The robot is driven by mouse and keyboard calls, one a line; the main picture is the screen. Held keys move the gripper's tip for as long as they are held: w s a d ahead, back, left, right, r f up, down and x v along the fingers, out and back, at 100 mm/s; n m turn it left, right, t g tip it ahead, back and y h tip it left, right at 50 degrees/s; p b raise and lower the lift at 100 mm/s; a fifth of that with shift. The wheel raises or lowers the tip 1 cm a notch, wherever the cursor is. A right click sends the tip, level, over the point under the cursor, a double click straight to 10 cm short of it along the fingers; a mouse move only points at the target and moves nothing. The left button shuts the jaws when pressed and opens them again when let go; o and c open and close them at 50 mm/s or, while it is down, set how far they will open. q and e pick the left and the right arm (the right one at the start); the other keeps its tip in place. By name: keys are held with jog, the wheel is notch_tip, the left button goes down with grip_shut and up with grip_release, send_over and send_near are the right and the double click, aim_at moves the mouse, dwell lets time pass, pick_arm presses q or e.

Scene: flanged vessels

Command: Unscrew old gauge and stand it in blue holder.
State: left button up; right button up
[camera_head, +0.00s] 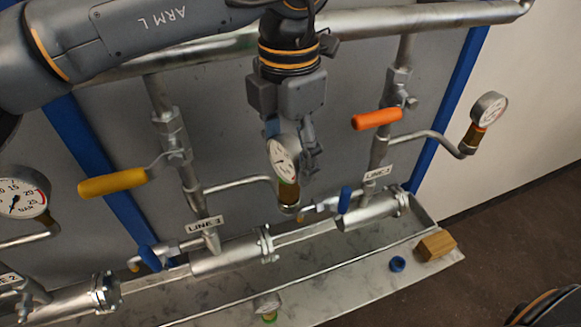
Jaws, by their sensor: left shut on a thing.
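The stem meets the pipe fitting (289,208); I cannot tell whether the thread is engaged. A small blue ring-shaped holder (397,264) sits on the metal tray at the right, with nothing in it. A second gauge (267,303) with a green stem is low at the tray's front edge. My right gripper is out of view.
Yellow (112,183) and orange (377,119) valve handles flank the middle branch. Other gauges are at the far left (22,192) and upper right (489,109). Blue-handled valves (345,199) stand low.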

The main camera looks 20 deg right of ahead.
pick_arm(q)
jog(key=o, duration=1.5)
jog(key=shift+a, duration=0.1)
notch_tip(320, 180, up, 12)
jog(key=shift+r, duration=0.1)
